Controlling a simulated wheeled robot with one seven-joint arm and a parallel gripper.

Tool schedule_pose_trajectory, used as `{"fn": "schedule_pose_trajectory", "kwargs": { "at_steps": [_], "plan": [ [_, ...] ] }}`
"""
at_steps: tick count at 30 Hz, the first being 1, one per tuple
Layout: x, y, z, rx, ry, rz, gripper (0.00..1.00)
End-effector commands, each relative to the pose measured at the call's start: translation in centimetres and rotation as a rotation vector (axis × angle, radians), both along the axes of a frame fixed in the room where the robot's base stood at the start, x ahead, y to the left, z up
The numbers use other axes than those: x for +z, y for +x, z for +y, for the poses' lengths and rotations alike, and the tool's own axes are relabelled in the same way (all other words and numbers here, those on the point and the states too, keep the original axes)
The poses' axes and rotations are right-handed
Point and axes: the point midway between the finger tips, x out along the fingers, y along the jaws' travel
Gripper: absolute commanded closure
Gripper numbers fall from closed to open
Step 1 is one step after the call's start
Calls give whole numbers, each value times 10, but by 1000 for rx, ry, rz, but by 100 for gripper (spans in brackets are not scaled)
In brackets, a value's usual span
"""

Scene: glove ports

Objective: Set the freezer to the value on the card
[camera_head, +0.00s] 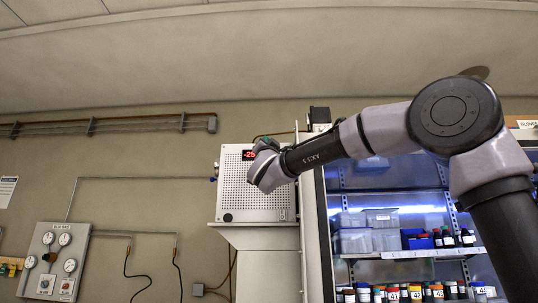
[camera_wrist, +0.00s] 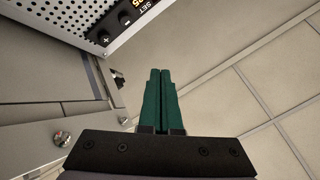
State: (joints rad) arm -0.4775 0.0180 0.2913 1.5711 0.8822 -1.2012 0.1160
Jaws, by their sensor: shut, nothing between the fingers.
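In the wrist view the box (camera_wrist: 60,18) fills the upper left corner. It shows a plus button (camera_wrist: 104,37), a minus button (camera_wrist: 125,18), the word SET and part of an amber readout ending in 5. My gripper (camera_wrist: 160,71) has green fingers pressed together and empty, below and right of the buttons and apart from them. In the head view my wrist covers the box's upper right. I cannot identify the card.
Right of the box stands a lit cabinet with clear bins (camera_head: 352,240) and numbered bottles (camera_head: 415,292). A gauge panel (camera_head: 55,262) is at lower left, and a white notice (camera_head: 7,191), unreadable, is at the left edge.

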Motion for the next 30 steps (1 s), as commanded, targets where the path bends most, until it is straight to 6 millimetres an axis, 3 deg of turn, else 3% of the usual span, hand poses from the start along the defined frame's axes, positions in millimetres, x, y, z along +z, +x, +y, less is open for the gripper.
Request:
{"fn": "schedule_pose_trajectory", "kwargs": {
  "at_steps": [9, 15, 30],
  "plan": [
    [-2, 47, -2, -1, -1, 3, 100],
    [-1, 68, -2, -1, 1, 2, 100],
    [-1, 77, -3, 0, 0, 2, 100]
  ]
}}
